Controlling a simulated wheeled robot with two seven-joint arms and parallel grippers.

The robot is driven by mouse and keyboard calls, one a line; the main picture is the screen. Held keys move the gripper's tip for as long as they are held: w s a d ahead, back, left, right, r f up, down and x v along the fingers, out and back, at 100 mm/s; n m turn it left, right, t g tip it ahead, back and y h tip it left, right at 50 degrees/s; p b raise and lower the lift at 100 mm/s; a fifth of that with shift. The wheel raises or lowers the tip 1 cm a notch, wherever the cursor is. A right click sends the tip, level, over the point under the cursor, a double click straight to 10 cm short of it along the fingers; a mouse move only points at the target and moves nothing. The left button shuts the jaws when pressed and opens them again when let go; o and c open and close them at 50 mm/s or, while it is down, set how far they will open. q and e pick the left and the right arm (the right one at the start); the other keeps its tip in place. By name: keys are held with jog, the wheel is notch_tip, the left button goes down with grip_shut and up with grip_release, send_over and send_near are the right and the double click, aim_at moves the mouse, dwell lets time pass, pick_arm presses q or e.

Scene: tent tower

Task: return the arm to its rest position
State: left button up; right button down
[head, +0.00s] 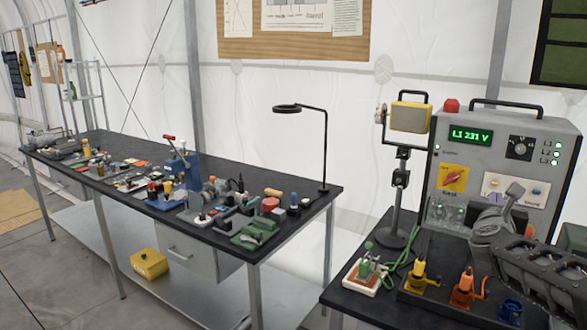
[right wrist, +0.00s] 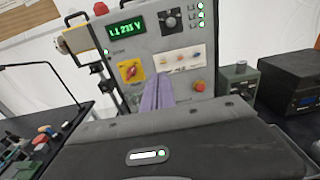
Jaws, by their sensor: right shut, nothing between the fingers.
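My right arm (head: 540,268) comes in from the lower right in the head view. Its right gripper (head: 514,192) is raised in front of the grey power console (head: 476,115). The fingers are together and empty; they also show in the right wrist view (right wrist: 158,93), pointing toward the console's front panel. I cannot tell from these views how far the fingertips are from the panel. My left gripper is not in view.
A dark table (head: 345,298) under the console holds a lamp stand (head: 393,235), a small green-lever device (head: 366,274) and yellow and orange plug-like parts. A long workbench (head: 305,185) on the left is cluttered with tools. A yellow box (head: 149,263) sits below it.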

jog(key=s+a+f+n+g+y, duration=0.1)
jog(key=a+f+n+y, duration=0.2)
jog(key=a+f+n, duration=0.8)
jog(key=s+a+f+n+g+y, duration=0.2)
jog(key=a+f+n+y, duration=0.2)
jog(key=f+n, duration=0.75)
jog(key=s+a+f+n+g+y, duration=0.1)
jog(key=a+f+n+y, duration=0.2)
jog(key=a+f+n, duration=0.9)
jog(key=s+a+f+n+g+y, duration=0.1)
jog(key=s+a+f+n+g, duration=0.15)
jog(key=s+f, duration=0.45)
jog(key=s+a+f+n+g+y, duration=0.15)
jog(key=s+a+f, duration=0.3)
jog(key=f, duration=0.55)
jog(key=s+a+f+n+g+y, duration=0.1)
jog(key=s+a+f, duration=0.3)
jog(key=s, duration=0.6)
jog(key=s+a+f+n+g+y, duration=0.1)
jog(key=s+a+f+g, duration=0.3)
jog(key=s, duration=0.7)
jog(key=shift+s+a+f+n, duration=0.15)
jog(key=shift+a+f+n, duration=0.1)
jog(key=shift+f+n, duration=0.25)
